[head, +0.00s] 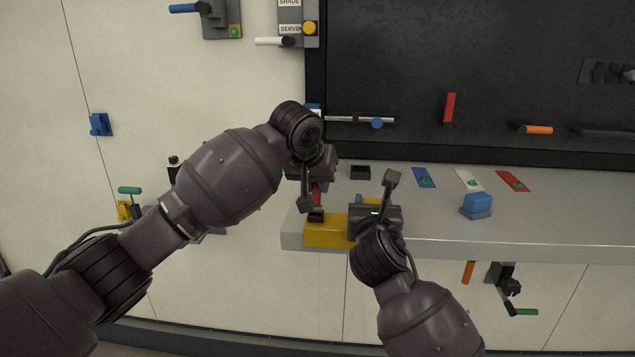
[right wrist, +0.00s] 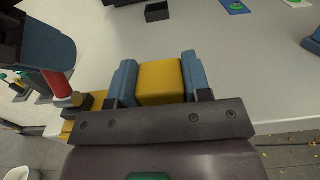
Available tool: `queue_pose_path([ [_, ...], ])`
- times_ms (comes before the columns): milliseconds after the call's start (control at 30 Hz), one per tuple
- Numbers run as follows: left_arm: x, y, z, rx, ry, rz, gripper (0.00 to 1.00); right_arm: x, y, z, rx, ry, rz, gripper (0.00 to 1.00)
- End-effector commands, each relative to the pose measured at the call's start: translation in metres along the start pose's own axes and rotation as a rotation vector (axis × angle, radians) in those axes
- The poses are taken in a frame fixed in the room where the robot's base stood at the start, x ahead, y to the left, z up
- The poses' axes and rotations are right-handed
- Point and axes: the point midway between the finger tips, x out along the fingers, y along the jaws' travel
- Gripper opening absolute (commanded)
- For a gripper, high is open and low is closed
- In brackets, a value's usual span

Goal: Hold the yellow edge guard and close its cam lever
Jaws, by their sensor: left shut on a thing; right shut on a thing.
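The yellow edge guard (head: 325,236) sits on the front left edge of the grey counter. My right gripper (right wrist: 160,80) is shut on its yellow block (right wrist: 160,84), with a blue pad on each side. The red cam lever (head: 318,197) stands roughly upright at the guard's left end. It also shows in the right wrist view (right wrist: 58,84), with a pale ring and dark mount at its foot. My left gripper (head: 311,184) is shut on the upper part of the lever, its fingers hiding the top.
On the counter (head: 440,205) are a black box (head: 360,173), a blue block (head: 476,205) and blue, white and red strips farther back. A dark panel with levers rises behind. An orange handle (head: 468,272) and a green-handled latch (head: 522,311) hang below the edge.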

Motion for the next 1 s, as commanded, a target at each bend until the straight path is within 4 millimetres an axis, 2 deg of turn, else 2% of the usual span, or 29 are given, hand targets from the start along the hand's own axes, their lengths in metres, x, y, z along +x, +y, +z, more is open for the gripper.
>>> queue_pose_path([
  [533,-0.017,0.005,0.023,0.081,0.497,-0.053,0.00,0.000,0.001,0.000,0.000,0.000,0.001,0.04],
  [1000,-0.023,0.008,0.043,0.140,0.877,-0.094,0.00,-0.001,0.001,0.000,0.000,0.000,0.002,0.04],
])
